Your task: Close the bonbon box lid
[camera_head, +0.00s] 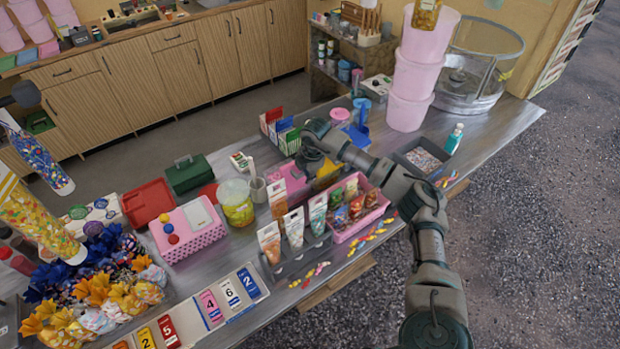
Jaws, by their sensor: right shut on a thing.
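My right arm comes in from the right and reaches over the counter. Its gripper (306,168) is low beside a pink box (287,176), which I take to be the bonbon box. The gripper is shut on what looks like part of this box, perhaps its lid; the fingertips are small and partly hidden. I cannot tell the lid's angle. A yellow piece (328,173) shows just right of the gripper. My left gripper is not in view.
A yellow-green tub (237,203) is to the left. Stacked pink buckets (409,80) stand at the back right. The counter's right end has free room.

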